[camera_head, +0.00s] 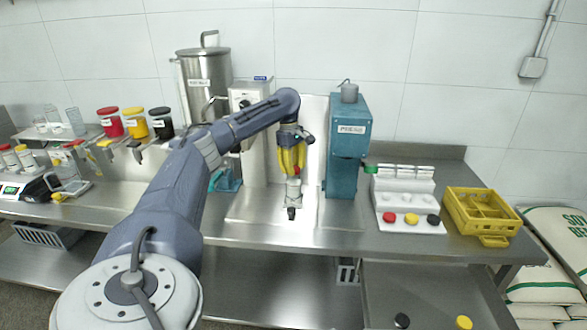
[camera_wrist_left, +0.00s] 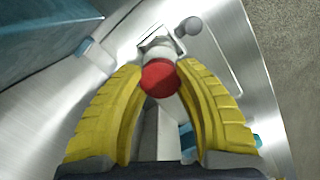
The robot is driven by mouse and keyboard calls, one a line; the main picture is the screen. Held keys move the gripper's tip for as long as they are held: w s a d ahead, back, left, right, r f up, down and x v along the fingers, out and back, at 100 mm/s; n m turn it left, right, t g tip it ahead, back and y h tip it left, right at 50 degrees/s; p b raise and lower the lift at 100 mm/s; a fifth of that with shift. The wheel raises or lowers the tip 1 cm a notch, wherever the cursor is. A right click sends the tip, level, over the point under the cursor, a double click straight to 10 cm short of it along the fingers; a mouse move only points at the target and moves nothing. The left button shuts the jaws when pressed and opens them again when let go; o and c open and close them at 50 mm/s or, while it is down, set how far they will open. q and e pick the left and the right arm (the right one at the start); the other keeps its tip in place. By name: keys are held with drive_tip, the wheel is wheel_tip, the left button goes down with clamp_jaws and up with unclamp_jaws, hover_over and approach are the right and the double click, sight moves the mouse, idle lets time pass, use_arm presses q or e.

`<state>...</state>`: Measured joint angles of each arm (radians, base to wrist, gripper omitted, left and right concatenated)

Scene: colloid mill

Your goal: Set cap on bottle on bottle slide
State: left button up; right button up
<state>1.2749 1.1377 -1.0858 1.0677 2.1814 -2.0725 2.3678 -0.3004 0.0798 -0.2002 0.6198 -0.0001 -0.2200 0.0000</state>
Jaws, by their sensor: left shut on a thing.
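A pale bottle (camera_head: 293,190) stands directly below the fingertips on the bottle slide. In the left wrist view a white part shows just beyond the cap. I cannot tell whether the cap touches the bottle or is seated straight. My right gripper is not in view.
The teal machine (camera_head: 348,150) stands close behind to the right. A white rack (camera_head: 405,190) has red, yellow and black caps along its front. A yellow crate (camera_head: 482,213) sits at the bench's right end. Colored jars (camera_head: 134,122) stand at the left.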

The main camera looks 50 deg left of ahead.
use_arm(q)
drive_tip(key=shift+f, duration=0.55)
idle(1.4)
idle(0.3)
drive_tip(key=o, duration=1.4)
drive_tip(key=shift+r, duration=0.15)
drive_tip(key=shift+r, duration=3.35)
